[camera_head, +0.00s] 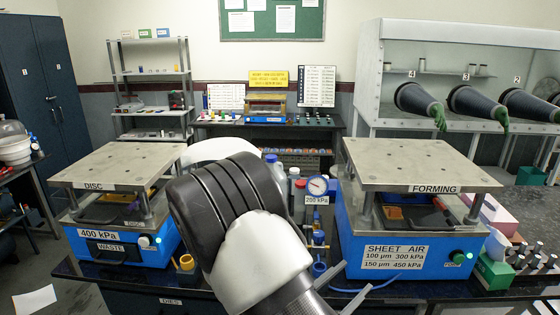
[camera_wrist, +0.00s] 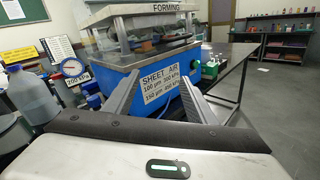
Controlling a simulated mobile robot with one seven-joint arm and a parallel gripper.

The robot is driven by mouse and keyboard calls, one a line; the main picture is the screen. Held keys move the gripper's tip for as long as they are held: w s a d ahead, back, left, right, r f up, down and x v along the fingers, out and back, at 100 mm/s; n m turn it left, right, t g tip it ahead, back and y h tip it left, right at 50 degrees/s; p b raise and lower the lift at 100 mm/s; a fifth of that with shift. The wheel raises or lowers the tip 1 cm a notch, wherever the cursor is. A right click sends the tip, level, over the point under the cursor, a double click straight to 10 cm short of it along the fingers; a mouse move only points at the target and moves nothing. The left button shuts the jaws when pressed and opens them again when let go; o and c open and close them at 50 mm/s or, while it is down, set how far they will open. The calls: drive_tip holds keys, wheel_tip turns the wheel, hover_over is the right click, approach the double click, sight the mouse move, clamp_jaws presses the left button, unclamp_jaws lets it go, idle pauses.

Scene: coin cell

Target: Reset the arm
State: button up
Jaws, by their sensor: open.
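My arm rises in the middle of the head view, with its black and white links in front of the bench. My gripper (camera_wrist: 158,80) shows in the wrist view with its two grey fingers wide apart and nothing between them. The fingers point toward the blue FORMING press (camera_wrist: 150,68), whose sheet and air pressure label shows between them. Part of a finger also shows at the bottom of the head view, right of the arm. The FORMING press (camera_head: 355,232) stands right of my arm there.
The blue DISC press (camera_head: 80,245) stands left of my arm. A pressure gauge (camera_head: 318,186) and bottles (camera_head: 297,190) stand between the presses, partly hidden by my arm. A green box (camera_head: 496,270) and dark cylinders (camera_head: 527,258) sit at the right.

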drive_tip(key=s+d+r+m+g+y, duration=0.1)
drive_tip(key=s+d+r+m+g, duration=0.2)
drive_tip(key=s+d+m+g, duration=0.3)
drive_tip(key=s+d+r+m+g+y, duration=0.1)
drive_tip(key=s+d+r+m+g, duration=0.2)
drive_tip(key=s+m+g, duration=0.45)
drive_tip(key=s+a+r+m+t+y, duration=0.4)
drive_tip(key=a+r+m+t+y, duration=0.3)
drive_tip(key=a+r+m+y, duration=0.3)
drive_tip(key=shift+s+a+r+y, duration=0.25)
drive_tip(key=shift+a+r+y, duration=0.2)
drive_tip(key=shift+y, duration=0.15)
